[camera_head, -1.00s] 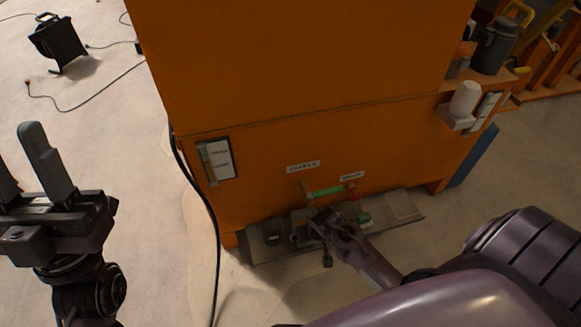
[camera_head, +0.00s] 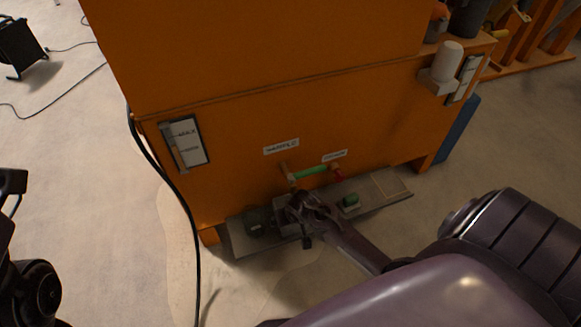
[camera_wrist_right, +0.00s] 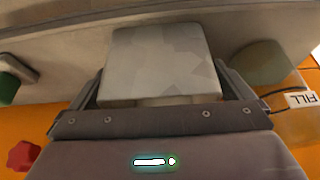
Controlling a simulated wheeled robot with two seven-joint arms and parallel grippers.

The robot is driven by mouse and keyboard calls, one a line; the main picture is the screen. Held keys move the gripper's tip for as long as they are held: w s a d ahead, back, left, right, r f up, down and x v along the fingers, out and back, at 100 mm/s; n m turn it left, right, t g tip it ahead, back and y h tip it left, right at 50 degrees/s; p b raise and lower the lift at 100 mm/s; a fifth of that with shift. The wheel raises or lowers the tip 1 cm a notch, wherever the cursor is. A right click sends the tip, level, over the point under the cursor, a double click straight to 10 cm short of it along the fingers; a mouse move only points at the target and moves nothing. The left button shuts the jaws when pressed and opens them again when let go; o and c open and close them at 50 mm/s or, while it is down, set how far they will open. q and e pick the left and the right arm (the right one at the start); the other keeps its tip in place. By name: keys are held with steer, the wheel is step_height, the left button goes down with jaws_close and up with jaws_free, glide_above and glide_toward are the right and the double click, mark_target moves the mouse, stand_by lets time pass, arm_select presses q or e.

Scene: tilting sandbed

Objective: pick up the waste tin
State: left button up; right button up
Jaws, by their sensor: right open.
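The waste tin appears to be the pale grey, squarish box (camera_wrist_right: 160,62) in the right wrist view; no label shows on it. In the head view it is a small grey shape (camera_head: 288,230) on the low shelf, mostly hidden by my right gripper (camera_head: 298,208). In the wrist view my right gripper (camera_wrist_right: 162,88) is open, one finger on each side of the box. Whether the fingers touch it I cannot tell.
The orange cabinet (camera_head: 270,110) rises behind the shelf (camera_head: 385,190). A green-handled bar (camera_head: 310,172) is just above. A black cable (camera_head: 185,215) hangs at left.

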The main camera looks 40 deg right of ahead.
steer(key=c, duration=1.1)
steer(key=shift+c, duration=0.3)
steer(key=shift+r, duration=0.15)
